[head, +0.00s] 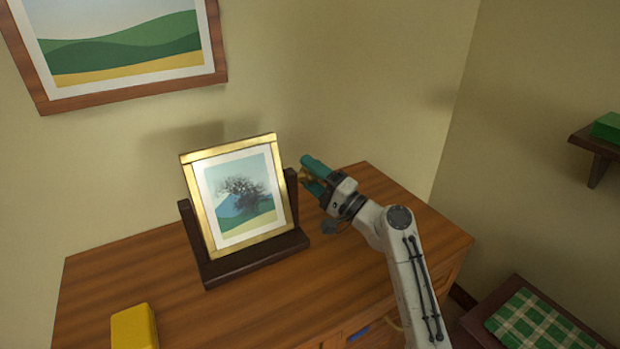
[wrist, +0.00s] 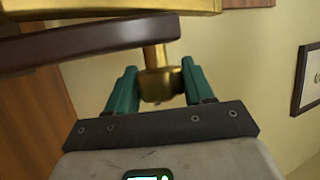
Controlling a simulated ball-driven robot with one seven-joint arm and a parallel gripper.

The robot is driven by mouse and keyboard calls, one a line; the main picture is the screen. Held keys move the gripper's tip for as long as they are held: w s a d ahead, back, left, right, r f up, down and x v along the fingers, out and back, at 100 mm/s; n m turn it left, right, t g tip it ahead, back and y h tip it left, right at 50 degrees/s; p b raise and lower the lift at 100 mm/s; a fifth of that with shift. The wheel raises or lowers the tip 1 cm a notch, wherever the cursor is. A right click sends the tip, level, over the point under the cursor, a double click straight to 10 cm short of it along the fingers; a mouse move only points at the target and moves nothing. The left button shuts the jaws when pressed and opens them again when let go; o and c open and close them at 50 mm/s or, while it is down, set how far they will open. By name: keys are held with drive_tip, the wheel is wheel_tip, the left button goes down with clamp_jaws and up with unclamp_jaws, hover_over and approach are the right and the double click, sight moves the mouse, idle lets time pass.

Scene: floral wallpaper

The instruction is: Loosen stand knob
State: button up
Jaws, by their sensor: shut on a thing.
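The stand (head: 260,254) is dark wood and holds a gold-framed tree picture (head: 239,196) between two posts on the dresser. The picture leans slightly back. In the wrist view the stand's post (wrist: 95,42) crosses the upper left, with the gold frame (wrist: 110,12) beyond it. A brass knob (wrist: 156,84) on a short shaft sticks out from the post. My gripper (wrist: 156,88) has teal fingers on both sides of the knob and is shut on it. In the head view my gripper (head: 308,173) is at the right post and mostly hides the knob.
The wooden dresser top (head: 330,290) is clear in front of the stand. A yellow block (head: 134,327) lies at the front left. A landscape picture (head: 125,50) hangs above. A shelf with a green box (head: 607,127) and a green checked cushion (head: 540,322) are at right.

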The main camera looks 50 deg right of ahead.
drive_tip(key=shift+f, duration=0.1)
drive_tip(key=o, duration=1)
drive_tip(key=shift+c, duration=0.2)
drive_tip(key=b+v, duration=0.1)
drive_tip(key=v, duration=0.9)
drive_tip(key=shift+s+b, duration=0.35)
drive_tip(key=shift+s, duration=0.05)
drive_tip(key=shift+f, duration=0.1)
